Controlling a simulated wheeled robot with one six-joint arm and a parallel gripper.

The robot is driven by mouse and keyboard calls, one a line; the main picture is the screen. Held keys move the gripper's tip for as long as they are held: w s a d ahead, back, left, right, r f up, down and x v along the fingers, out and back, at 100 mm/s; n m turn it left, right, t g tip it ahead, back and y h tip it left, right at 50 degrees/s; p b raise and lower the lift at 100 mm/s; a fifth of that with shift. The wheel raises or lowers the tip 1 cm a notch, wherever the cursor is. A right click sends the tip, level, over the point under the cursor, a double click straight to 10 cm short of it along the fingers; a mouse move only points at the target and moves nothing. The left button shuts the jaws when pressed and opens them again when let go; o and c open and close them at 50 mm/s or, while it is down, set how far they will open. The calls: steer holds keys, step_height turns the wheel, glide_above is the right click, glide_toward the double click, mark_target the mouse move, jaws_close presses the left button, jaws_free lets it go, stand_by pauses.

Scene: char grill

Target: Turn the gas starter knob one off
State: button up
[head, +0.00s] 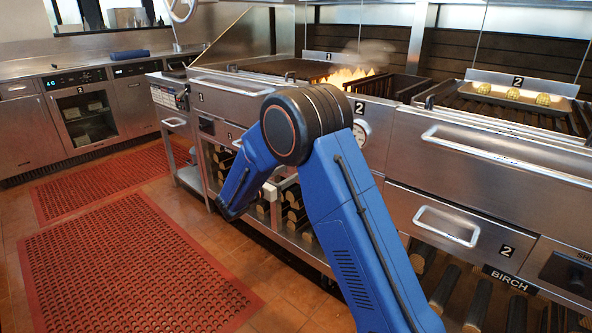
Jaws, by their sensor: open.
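Flames (350,76) burn on the grill marked 1 (300,68). A small dark plate (207,126) sits on the steel front below that grill, left of my arm. It is too small to tell whether a knob is on it or how one is turned. A panel with small dark and red parts (168,96) is on the unit's left end. I cannot make out the gas starter knob for certain. My blue arm bends down and left in front of the grill.
Long handles (505,157) stick out from the fronts. Logs (290,205) lie on the lower shelf. Red mats (135,245) cover the open floor at the left.

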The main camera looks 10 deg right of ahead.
steer(key=shift+x, duration=2.65)
steer(key=c, duration=1)
steer(key=shift+c, duration=0.2)
steer(key=shift+m, duration=8.9)
